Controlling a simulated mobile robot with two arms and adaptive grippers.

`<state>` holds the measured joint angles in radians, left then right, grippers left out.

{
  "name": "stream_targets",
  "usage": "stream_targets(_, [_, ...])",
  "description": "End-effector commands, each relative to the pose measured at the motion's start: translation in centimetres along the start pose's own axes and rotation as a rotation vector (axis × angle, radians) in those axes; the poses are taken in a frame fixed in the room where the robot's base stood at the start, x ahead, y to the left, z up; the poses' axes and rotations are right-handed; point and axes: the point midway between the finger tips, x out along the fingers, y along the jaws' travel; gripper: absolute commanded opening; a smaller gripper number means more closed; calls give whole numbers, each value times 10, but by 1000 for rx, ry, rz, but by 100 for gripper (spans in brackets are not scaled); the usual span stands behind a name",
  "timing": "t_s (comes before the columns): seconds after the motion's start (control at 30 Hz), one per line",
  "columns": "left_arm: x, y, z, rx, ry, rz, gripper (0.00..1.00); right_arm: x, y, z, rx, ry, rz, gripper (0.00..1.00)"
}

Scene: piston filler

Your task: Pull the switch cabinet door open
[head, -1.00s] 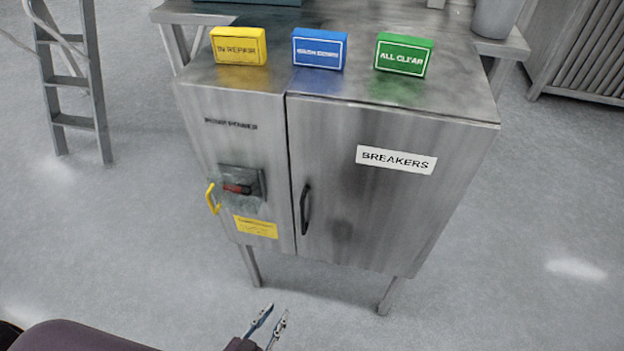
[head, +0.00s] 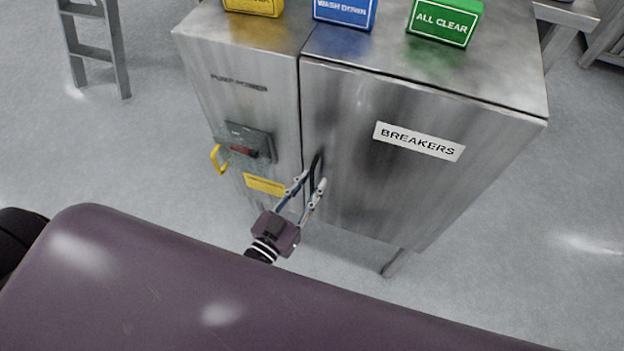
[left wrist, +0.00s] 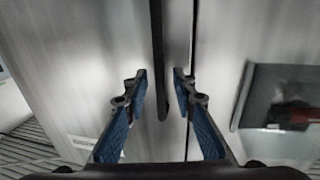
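The switch cabinet (head: 235,60) is brushed steel with two front panels. The right one, the door (head: 375,195) labelled BREAKERS, looks shut flush. Its black upright handle (head: 317,164) is near its left edge. My left gripper (head: 313,180) is at this handle with its fingers spread. In the left wrist view, the open gripper (left wrist: 159,76) has the dark handle (left wrist: 159,60) between its two blue-padded fingers, with gaps visible on both sides. Whether it reaches fully around the bar I cannot tell. My right gripper is not in view.
The left panel has a switch (head: 246,142) with a red part, a yellow handle (head: 218,158) and a yellow label (head: 264,185). Yellow (head: 253,6), blue (head: 344,10) and green (head: 445,20) sign blocks stand on top. A ladder (head: 92,50) is at left.

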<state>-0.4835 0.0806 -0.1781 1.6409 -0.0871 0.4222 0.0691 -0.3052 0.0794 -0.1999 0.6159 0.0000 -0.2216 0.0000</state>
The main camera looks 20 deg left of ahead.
Motion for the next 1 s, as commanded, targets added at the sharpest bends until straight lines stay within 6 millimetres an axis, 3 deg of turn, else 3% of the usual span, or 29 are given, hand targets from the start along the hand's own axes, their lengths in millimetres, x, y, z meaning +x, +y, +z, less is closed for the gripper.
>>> stream_targets(0.13, [7, 0, 0, 0, -1, 0, 25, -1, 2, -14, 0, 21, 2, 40])
stream_targets(0.37, [7, 0, 0, 0, -2, 0, 25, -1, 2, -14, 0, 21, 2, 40])
stream_targets(0.6, [7, 0, 1, 0, -2, 0, 0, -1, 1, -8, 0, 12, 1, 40])
stream_targets(1.0, [7, 0, 1, 0, -2, 0, 0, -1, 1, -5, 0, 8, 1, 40])
